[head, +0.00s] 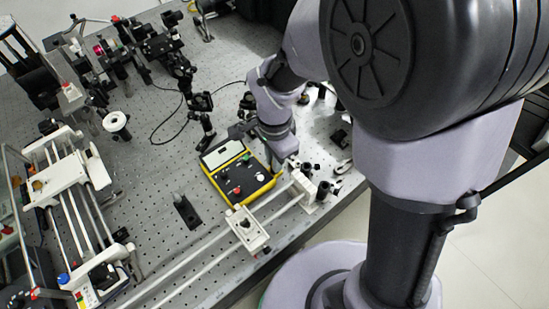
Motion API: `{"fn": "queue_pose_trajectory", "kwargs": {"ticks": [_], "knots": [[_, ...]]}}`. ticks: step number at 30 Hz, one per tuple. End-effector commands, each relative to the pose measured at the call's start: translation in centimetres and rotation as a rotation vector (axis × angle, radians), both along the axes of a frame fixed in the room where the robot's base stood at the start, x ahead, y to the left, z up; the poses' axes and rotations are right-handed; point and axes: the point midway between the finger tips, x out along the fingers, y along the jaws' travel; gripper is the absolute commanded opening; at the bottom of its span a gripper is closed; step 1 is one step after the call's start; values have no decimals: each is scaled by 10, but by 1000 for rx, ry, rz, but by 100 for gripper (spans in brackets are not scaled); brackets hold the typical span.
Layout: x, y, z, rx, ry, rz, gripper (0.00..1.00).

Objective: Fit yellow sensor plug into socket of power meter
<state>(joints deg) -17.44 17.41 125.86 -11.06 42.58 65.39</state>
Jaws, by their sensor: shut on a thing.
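The power meter (252,186) is a black box with a yellow rim, a pale display and red and white knobs on its face. It lies on the perforated bench near the middle of the head view. My gripper (240,131) is at the end of my wrist, above and beside the meter's far edge. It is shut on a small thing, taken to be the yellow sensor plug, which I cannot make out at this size. The meter's socket cannot be made out either. Whether the plug touches the meter cannot be told.
A black cable (152,136) loops on the bench left of my wrist. A white rail with a carriage (246,229) runs along the bench front, close to the meter. Optical mounts (165,46) stand at the back left. Bare bench (150,180) lies left of the meter.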

Motion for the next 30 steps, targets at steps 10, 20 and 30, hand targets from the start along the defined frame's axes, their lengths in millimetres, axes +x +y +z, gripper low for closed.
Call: {"fn": "queue_pose_trajectory", "kwargs": {"ticks": [10,20,30], "knots": [[-1,0,-1,-1,2,0,40],[0,0,12,0,0,-1,40],[0,0,116,2,-3,-1,40]]}}
